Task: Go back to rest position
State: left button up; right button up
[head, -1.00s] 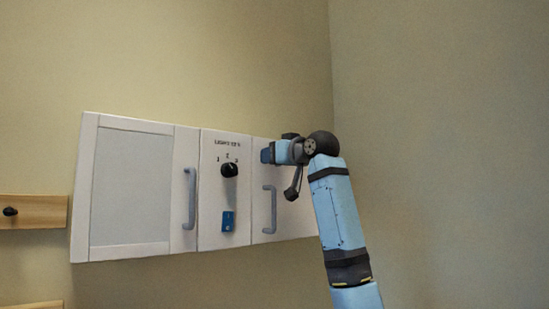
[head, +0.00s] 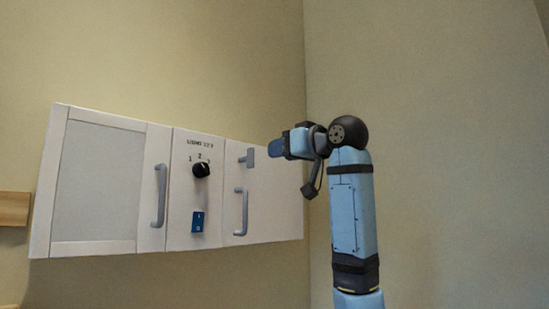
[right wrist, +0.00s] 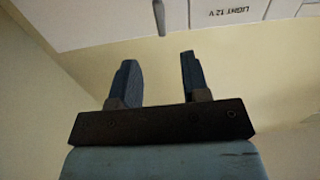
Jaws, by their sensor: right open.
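My right gripper (head: 276,149) is raised in front of the right end of the white wall cabinet (head: 278,200) in the head view. In the right wrist view its two blue fingers (right wrist: 158,80) stand apart with nothing between them. The gripper looks clear of the cabinet. My left gripper is in neither view.
The cabinet has a left door with a grey panel (head: 100,185), a black knob (head: 201,170), a blue switch (head: 198,221) and grey handles (head: 160,196). Bare wall (head: 450,150) lies to the right.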

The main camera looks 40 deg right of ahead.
jog(key=shift+f, duration=0.1)
dwell(0.5)
